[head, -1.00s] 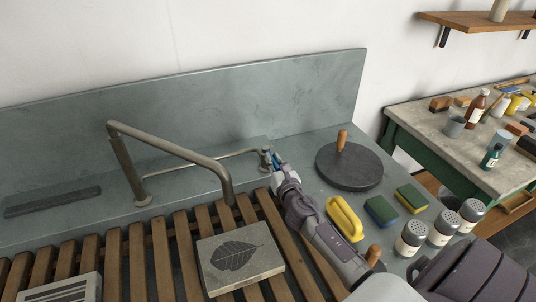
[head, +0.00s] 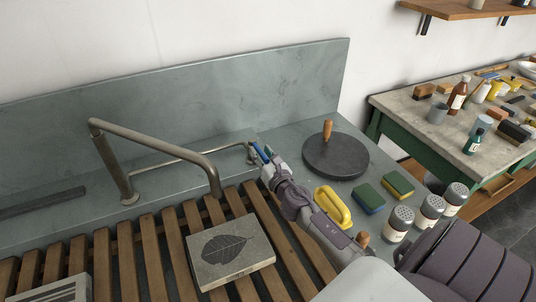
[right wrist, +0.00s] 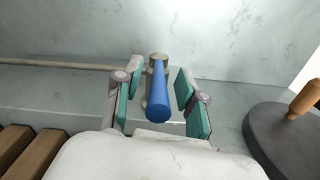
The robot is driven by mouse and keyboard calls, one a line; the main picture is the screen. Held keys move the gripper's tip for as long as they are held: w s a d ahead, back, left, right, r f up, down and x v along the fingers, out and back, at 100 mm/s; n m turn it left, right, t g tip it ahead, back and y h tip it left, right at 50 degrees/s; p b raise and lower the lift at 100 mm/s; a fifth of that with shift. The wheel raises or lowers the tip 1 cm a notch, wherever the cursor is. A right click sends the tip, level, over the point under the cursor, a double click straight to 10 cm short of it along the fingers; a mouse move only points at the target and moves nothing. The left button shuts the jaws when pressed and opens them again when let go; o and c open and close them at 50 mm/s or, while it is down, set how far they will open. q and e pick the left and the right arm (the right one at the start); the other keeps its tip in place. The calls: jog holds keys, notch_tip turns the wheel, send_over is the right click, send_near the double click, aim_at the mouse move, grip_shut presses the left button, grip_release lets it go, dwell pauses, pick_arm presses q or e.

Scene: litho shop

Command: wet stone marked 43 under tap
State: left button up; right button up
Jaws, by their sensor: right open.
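A grey stone with a dark leaf print (head: 231,252) lies on the wooden slats; I can read no number on it. A second stone with dark stripes (head: 54,291) is cut off at the lower left. The metal tap (head: 155,148) has its spout end above the slats, just behind the leaf stone. No water shows. The tap's blue lever (right wrist: 158,95) stands between the fingers of my right gripper (right wrist: 160,98), which is open around it with gaps at both sides. In the head view my right gripper (head: 264,160) is at the tap's valve. My left gripper is out of view.
Right of my right arm are a round dark disc with a wooden knob (head: 335,157), a yellow handled tool (head: 332,206), two sponges (head: 369,197) and several shakers (head: 400,222). A cluttered bench (head: 405,108) stands at the right. A dark bar (head: 42,203) lies at left.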

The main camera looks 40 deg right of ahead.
jog(key=v, duration=1.1)
jog(key=shift+s, duration=0.25)
